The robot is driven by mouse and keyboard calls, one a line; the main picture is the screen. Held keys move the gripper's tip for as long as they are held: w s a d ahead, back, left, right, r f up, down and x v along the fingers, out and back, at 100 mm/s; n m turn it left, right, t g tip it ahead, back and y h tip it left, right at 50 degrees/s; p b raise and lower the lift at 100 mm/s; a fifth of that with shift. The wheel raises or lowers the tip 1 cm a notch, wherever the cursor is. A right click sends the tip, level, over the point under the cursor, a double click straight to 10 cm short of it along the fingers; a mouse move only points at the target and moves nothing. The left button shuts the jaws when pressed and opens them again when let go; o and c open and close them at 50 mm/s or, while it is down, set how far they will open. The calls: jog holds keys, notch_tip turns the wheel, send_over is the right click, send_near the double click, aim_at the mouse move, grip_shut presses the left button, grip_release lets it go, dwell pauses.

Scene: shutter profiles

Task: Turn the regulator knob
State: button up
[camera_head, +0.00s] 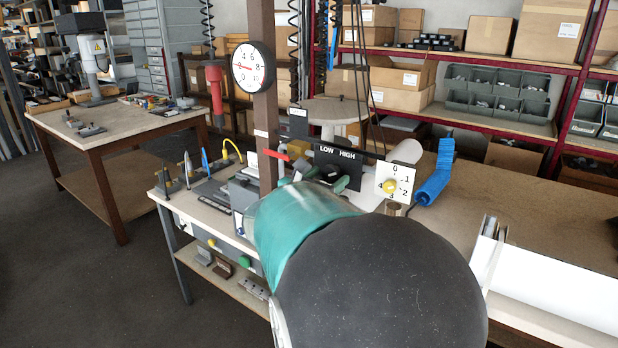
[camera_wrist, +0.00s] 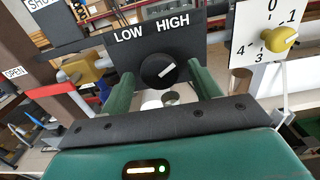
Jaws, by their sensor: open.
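A black knob (camera_wrist: 160,70) with a white pointer mark sits on a black plate (camera_wrist: 200,36) marked LOW and HIGH. In the wrist view the pointer slants up and right, towards the HIGH side. My gripper (camera_wrist: 163,82) is open, with one green finger on each side of this knob. I cannot tell whether the fingers touch it. In the head view my arm hides much of the area below the plate (camera_head: 350,158). To the right, a yellow knob (camera_wrist: 284,35) sits on a white dial plate (camera_wrist: 246,38) numbered 0 to 4; it also shows in the head view (camera_head: 389,186).
A red-handled valve (camera_wrist: 62,88) with a yellow body stands left of the plate, near an OPEN label (camera_wrist: 13,73). A round gauge (camera_head: 252,67) hangs on the post (camera_head: 265,120). A blue coiled hose (camera_head: 436,175) is right of the dial. Brown bench surface (camera_head: 540,205) lies clear further right.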

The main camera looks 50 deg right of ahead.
jog(key=shift+d, duration=0.25)
jog(key=shift+c, duration=0.3)
jog(key=c, duration=0.9)
